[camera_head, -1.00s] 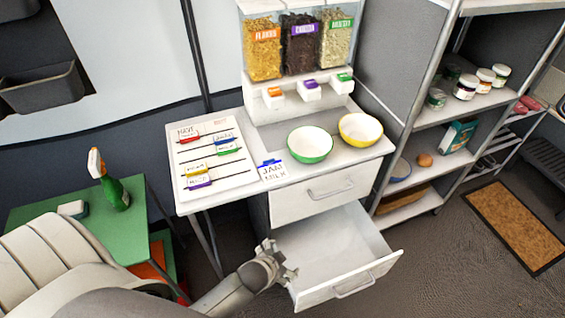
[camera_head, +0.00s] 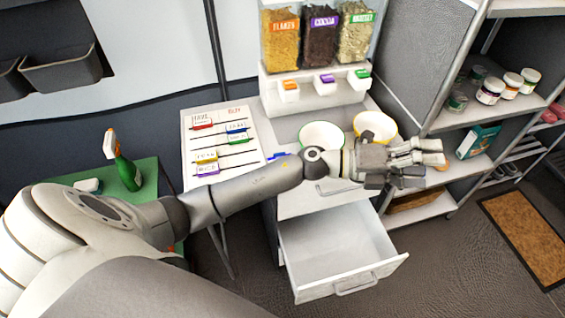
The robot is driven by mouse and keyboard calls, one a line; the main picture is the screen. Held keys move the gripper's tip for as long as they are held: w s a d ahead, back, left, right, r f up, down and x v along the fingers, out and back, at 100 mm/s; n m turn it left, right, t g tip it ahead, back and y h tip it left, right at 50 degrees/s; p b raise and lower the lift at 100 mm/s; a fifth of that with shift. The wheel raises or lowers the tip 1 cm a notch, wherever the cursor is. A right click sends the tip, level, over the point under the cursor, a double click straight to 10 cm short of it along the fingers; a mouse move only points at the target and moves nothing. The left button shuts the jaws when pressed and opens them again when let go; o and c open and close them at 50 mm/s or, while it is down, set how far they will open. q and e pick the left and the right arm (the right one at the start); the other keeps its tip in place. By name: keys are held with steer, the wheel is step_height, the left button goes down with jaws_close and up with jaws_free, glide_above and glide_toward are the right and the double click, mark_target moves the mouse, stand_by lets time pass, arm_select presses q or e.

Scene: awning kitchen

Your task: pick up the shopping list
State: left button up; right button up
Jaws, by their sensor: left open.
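The shopping list, a small white paper with a blue clip (camera_head: 279,155), lies on the white counter (camera_head: 291,124) just right of the list board. In the head view only its blue clip shows; my left forearm hides the rest. My left arm reaches across the counter front from the left. My left gripper (camera_head: 424,162) is open and empty, in the air to the right of the counter, in front of the shelf unit. It is well to the right of the list, not touching it. My right gripper is not in view.
The list board (camera_head: 219,172) with coloured clips lies on the counter's left. A green bowl (camera_head: 321,135) and a yellow bowl (camera_head: 375,124) stand below the cereal dispenser (camera_head: 315,85). The lower drawer (camera_head: 335,250) is open and empty. A spray bottle (camera_head: 127,172) stands on a green table.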

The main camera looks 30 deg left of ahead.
arm_select(q)
steer(key=s+a+f+m+g+y, duration=0.2)
steer(key=a+f+m+g+y, duration=0.65)
steer(key=m, duration=0.25)
steer(key=a+r+g+y, duration=0.15)
steer(key=a+y, duration=0.85)
steer(key=a, duration=1.3)
steer(key=f, duration=0.1)
steer(key=f+p, duration=0.1)
steer(key=f, duration=0.3)
steer(key=shift+w+a+f, duration=0.1)
steer(key=shift+a, duration=0.25)
step_height(320, 180, down, 4)
steer(key=shift+w+a+f+p, duration=0.1)
steer(key=shift+f+p, duration=0.05)
steer(key=shift+p, duration=0.8)
steer(key=shift+a+f, duration=0.1)
steer(key=shift+f, duration=0.35)
steer(key=c, duration=1.2)
steer(key=shift+c, duration=1.1)
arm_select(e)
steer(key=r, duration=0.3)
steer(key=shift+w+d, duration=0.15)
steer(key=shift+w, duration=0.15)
